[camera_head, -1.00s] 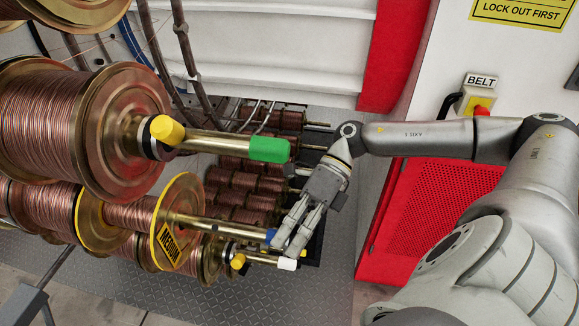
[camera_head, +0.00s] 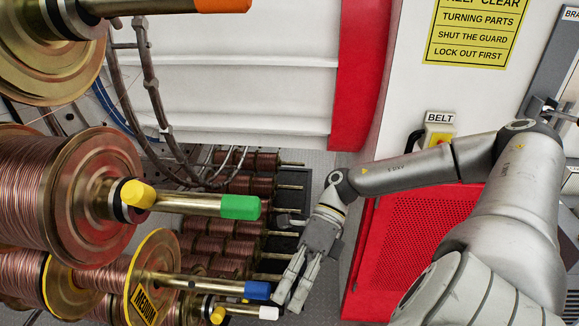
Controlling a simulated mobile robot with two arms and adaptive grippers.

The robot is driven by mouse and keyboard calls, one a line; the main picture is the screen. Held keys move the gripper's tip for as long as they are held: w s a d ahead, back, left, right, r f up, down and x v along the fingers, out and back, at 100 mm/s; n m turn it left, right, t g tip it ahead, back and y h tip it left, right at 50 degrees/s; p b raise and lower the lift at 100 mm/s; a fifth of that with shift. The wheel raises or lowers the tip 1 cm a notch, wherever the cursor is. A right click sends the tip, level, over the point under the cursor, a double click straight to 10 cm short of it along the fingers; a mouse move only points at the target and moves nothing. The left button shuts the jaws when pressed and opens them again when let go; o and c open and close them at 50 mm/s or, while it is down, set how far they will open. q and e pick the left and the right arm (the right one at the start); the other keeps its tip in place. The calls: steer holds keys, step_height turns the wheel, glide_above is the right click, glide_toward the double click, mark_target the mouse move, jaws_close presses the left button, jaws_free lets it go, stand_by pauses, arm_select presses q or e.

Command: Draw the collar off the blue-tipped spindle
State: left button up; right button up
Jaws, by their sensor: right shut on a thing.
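The blue-tipped spindle (camera_head: 205,283) sticks out to the right, at the lower middle of the head view. Its blue tip (camera_head: 257,290) shows at the end. A yellow-rimmed flange marked MEDIUM (camera_head: 145,285) stands at its inner end. I see no collar on the bare length of this spindle. My right gripper (camera_head: 288,301) is just right of the blue tip, its fingers pointing down and left. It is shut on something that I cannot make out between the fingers. Whether it touches the tip is not clear. My left gripper is not in view.
The green-tipped spindle (camera_head: 190,204) runs above, with a yellow-knobbed black collar (camera_head: 130,200). A white-tipped spindle (camera_head: 245,311) lies close below the blue one. An orange-tipped spindle (camera_head: 150,6) is at the top. Copper spools (camera_head: 230,225) fill a rack behind.

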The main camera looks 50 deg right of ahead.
steer(key=shift+s+a, duration=0.1)
steer(key=shift+a, duration=0.1)
steer(key=s+a+p, duration=0.1)
steer(key=s+a, duration=0.6)
steer(key=a, duration=0.2)
stand_by(0.5)
